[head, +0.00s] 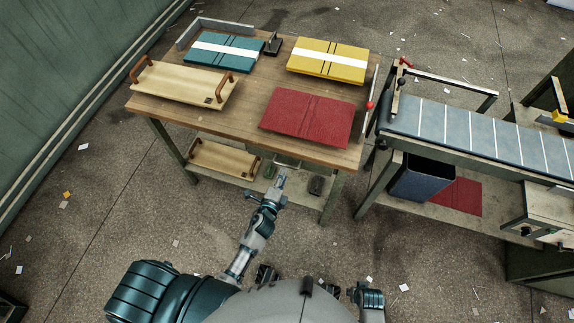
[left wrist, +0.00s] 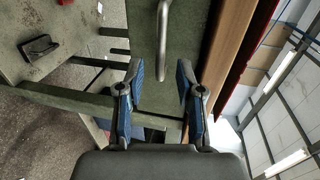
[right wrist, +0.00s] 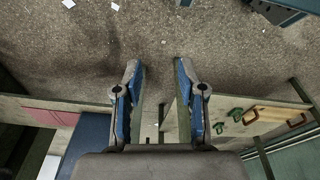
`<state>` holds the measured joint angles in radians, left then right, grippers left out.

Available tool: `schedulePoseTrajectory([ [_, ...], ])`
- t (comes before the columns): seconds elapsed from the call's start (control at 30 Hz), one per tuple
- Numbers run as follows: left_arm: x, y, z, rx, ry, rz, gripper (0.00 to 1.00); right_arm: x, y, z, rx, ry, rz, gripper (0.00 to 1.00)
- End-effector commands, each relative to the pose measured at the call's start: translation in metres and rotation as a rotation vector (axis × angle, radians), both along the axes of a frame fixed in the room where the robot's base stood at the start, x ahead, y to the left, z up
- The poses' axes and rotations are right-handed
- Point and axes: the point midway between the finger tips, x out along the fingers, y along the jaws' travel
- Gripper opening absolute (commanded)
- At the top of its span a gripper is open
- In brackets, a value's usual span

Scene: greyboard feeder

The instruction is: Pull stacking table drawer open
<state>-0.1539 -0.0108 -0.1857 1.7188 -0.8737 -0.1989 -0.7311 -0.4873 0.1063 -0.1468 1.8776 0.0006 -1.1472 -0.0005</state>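The stacking table (head: 215,117) has a wooden top and stands upper left of centre in the head view. Its drawer front (left wrist: 142,45) is a dull green panel under the wooden edge in the left wrist view. A metal bar handle (left wrist: 163,45) sits on that front. My left gripper (left wrist: 158,75) is open, and the handle's end shows just ahead of, and between, its fingertips. Nothing is gripped. In the head view my left gripper (head: 281,180) is just below the table's front edge. My right gripper (right wrist: 159,75) is open and empty above the floor.
Teal (head: 220,54), yellow (head: 322,71) and red (head: 300,122) boards and a wooden tray (head: 180,88) lie on the tabletop. A lower shelf (head: 308,181) holds another tray (head: 222,161). A conveyor (head: 480,130) stands right. The floor in front is open, with paper scraps.

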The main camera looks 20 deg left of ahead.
Motion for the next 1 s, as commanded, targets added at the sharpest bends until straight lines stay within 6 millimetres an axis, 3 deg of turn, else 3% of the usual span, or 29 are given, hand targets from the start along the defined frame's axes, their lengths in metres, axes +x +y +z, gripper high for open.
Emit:
schedulePoseTrajectory([
  [0.1, 0.025, 0.001, -0.006, -0.002, -0.001, 0.000, 0.36, 0.003, -0.002, 0.013, -0.001, -0.011, -0.002, 0.40],
  [0.3, 0.051, 0.002, -0.013, -0.005, 0.001, 0.001, 0.36, 0.004, 0.001, 0.025, -0.002, -0.014, -0.004, 0.40],
  [0.7, 0.058, -0.001, -0.012, -0.002, 0.001, 0.000, 0.36, 0.005, -0.001, 0.028, 0.000, -0.013, -0.004, 0.40],
  [0.83, 0.058, -0.001, -0.012, -0.002, 0.001, 0.000, 0.04, 0.005, -0.001, 0.028, 0.000, -0.013, -0.004, 0.40],
  [0.87, 0.058, -0.001, -0.012, -0.002, 0.001, 0.000, 0.00, 0.005, -0.001, 0.028, 0.000, -0.013, -0.004, 0.40],
  [1.0, 0.058, -0.001, -0.013, -0.003, 0.001, 0.000, 0.00, 0.005, -0.001, 0.028, 0.000, -0.013, -0.004, 0.40],
])
